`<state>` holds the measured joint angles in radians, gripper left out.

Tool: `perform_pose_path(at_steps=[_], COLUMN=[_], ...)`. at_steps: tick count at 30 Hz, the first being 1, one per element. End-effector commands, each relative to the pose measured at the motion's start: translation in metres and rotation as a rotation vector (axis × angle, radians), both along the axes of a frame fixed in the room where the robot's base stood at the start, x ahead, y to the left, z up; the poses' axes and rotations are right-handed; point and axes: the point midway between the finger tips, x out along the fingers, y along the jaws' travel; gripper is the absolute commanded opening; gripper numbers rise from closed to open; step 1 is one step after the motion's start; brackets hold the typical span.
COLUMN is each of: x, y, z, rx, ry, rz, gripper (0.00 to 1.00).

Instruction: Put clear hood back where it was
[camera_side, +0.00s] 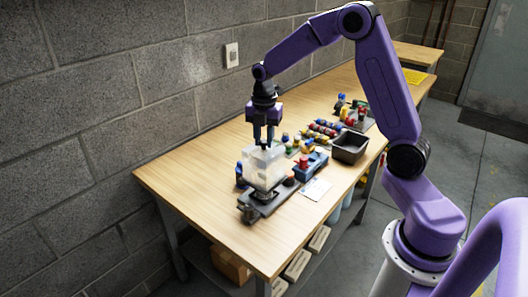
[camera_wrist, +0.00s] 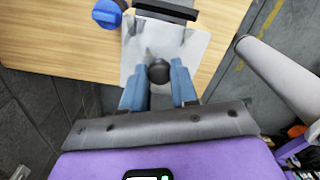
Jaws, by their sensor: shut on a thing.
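The clear hood (camera_side: 263,168) is a pale, see-through box with a dark knob on top. My gripper (camera_side: 264,146) points straight down and is shut on the knob. In the wrist view, the blue fingers of my gripper (camera_wrist: 160,84) flank the round dark knob, and the hood (camera_wrist: 185,45) spreads out beneath them. A dark grey fixture (camera_side: 258,209) lies on the table under the hood in the side view. The hood looks upright. I cannot tell whether its lower edge touches the fixture. Part of the fixture is hidden behind the hood.
A blue block (camera_side: 312,167) with a red top stands right of the hood, and a blue round piece (camera_wrist: 107,13) is close on its left. A white card (camera_side: 315,189), a black bin (camera_side: 350,147) and several coloured parts lie farther right. The table's left end (camera_side: 190,180) is clear.

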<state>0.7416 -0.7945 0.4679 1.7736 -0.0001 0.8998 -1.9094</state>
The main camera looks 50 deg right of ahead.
Motion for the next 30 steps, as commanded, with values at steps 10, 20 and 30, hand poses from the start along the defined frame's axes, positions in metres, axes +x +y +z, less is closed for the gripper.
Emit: perform_pose_path(at_steps=[10,20,30], x=[0.001,0.034,0.102], y=[0.0,0.02,0.073], z=[0.052,0.082,0.083], rx=[0.0,0.0,0.0], ry=[-0.006,-0.001,-0.001], rz=[0.001,0.003,0.004], gripper=[0.0,0.0,0.0])
